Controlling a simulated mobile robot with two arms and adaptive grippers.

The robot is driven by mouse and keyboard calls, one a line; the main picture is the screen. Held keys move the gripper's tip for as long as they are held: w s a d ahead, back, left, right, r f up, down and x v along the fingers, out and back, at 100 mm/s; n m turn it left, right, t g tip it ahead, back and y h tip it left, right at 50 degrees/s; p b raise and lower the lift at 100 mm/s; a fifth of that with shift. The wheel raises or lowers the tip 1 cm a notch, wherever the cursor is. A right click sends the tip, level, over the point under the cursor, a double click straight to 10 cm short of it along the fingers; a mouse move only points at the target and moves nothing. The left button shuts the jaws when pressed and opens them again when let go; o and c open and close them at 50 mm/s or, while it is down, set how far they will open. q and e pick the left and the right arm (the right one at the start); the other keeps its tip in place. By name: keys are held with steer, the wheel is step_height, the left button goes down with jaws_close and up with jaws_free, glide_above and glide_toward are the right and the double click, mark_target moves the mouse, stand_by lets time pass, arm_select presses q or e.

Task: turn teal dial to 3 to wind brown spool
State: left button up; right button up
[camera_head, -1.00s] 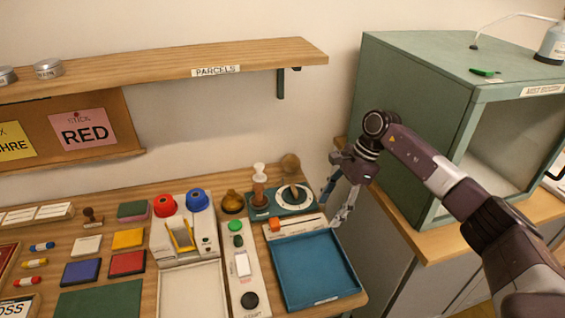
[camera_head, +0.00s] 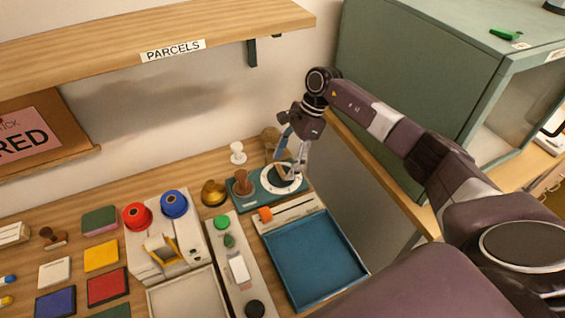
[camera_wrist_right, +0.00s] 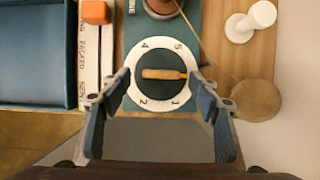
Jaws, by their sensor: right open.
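The teal dial unit (camera_head: 262,199) sits at the back right of the table. Its dial has a white numbered ring (camera_head: 270,188) and a wooden bar knob, which shows in the right wrist view (camera_wrist_right: 158,74). The knob lies sideways there, its yellow tip to the right, between the 5 and the 1. I cannot make out the 3. The brown spool (camera_head: 242,183) stands on the same unit, left of the dial. My right gripper (camera_head: 290,166) is open above the dial; in the wrist view its fingers are on either side of the knob, apart from it. My left gripper is not in view.
A blue tray (camera_head: 312,262) lies in front of the dial unit. A white knob (camera_head: 237,153) and a round brown object (camera_head: 270,138) stand behind it. A brass bell-like object (camera_head: 213,193) is to the left. A green cabinet (camera_head: 415,75) is at the right.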

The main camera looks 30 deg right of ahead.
steer(key=shift+x, duration=0.9)
steer(key=shift+f, duration=0.15)
steer(key=c, duration=1.2)
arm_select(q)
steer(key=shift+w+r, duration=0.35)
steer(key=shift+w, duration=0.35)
arm_select(e)
steer(key=shift+o, duration=0.2)
